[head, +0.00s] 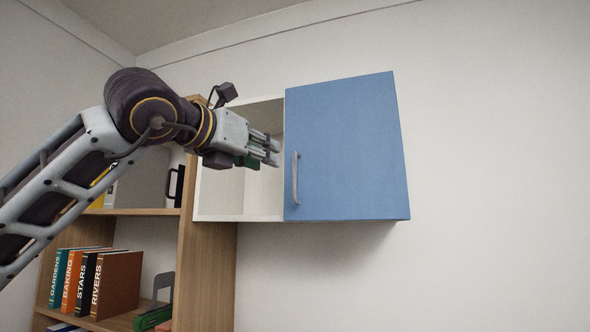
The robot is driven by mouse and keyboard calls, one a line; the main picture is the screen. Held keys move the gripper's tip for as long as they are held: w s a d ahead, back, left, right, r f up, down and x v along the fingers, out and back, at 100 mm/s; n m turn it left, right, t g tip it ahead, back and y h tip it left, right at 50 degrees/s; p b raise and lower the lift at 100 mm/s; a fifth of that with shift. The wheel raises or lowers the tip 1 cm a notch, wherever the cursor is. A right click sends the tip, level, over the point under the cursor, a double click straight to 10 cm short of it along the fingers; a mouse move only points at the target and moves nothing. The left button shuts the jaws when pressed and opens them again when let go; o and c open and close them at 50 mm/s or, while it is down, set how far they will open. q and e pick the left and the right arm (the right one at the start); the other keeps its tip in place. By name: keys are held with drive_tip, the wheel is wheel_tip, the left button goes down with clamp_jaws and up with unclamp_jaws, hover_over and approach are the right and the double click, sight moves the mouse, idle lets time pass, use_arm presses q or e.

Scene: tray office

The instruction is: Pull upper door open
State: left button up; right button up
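The blue upper door (345,150) is on the right part of a white wall cabinet. It looks shut, in line with the cabinet front. Its grey upright bar handle (295,178) is near the door's left edge. My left gripper (272,149) comes in from the left, in front of the open left part of the cabinet. Its fingertips point right, a little left of and above the handle, and look apart from it. The fingers overlap in this view, so their opening is unclear. I see nothing held between them. My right gripper is out of view.
A wooden shelf unit (208,270) with books (115,283) and a green-based item (152,318) stands lower left. The wall right of the door is bare.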

sight(294, 167)
use_arm(q)
drive_tip(key=p+x, duration=0.4)
drive_tip(key=x, duration=0.7)
drive_tip(key=shift+w+d, duration=0.15)
drive_tip(key=shift+w, duration=0.15)
drive_tip(key=shift+w+d+p, duration=0.3)
drive_tip(key=shift+w+d, duration=0.05)
drive_tip(key=shift+w, duration=0.25)
drive_tip(key=shift+w+d, duration=0.15)
drive_tip(key=shift+w, duration=0.15)
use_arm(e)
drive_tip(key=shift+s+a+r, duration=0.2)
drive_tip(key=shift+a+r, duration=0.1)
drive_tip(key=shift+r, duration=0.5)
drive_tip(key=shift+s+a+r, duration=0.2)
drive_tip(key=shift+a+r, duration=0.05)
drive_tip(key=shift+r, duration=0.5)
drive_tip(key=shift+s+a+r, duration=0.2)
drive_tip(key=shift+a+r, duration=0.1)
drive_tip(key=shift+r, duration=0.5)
use_arm(q)
drive_tip(key=shift+c, duration=0.4)
clamp_jaws()
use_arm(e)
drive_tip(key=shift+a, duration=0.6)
